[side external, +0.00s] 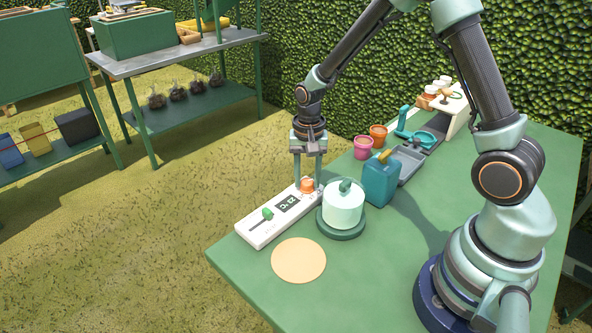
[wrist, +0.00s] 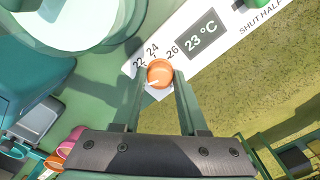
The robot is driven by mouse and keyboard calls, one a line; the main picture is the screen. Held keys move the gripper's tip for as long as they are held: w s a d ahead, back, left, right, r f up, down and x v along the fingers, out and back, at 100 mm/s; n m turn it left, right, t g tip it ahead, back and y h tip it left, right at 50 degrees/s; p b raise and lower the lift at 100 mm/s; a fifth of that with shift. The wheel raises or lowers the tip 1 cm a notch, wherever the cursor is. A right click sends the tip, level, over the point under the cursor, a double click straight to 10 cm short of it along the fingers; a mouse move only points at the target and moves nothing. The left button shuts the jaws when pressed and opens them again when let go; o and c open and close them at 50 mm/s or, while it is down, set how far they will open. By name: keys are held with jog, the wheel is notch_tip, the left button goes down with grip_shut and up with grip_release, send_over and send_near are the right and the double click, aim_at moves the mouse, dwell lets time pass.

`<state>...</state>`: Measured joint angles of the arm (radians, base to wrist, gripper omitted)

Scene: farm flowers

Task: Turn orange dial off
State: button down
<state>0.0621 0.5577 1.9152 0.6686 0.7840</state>
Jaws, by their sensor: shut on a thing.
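The orange dial (side external: 307,185) sits at the right end of a white control panel (side external: 262,232) on the green table. In the wrist view the dial (wrist: 160,73) has a white pointer mark toward its lower left and printed numbers 22, 24 and 26 around it. My gripper (side external: 309,184) points straight down over the panel, its fingers on either side of the dial. In the wrist view my gripper (wrist: 160,82) is shut on the dial. The panel's display (wrist: 202,34) reads 23 °C.
A green slider knob (side external: 268,213) is on the same panel. Beyond are a teal container (side external: 380,180) and pink and orange pots (side external: 363,148). A round tan mat (side external: 298,260) lies in front, with bare table nearby.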

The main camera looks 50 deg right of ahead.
aim_at(307, 181)
jog(key=shift+r+n, duration=0.1)
jog(key=shift+n, duration=0.3)
jog(key=shift+c, duration=2.2)
grip_release()
notch_tip(307, 181, up, 12)
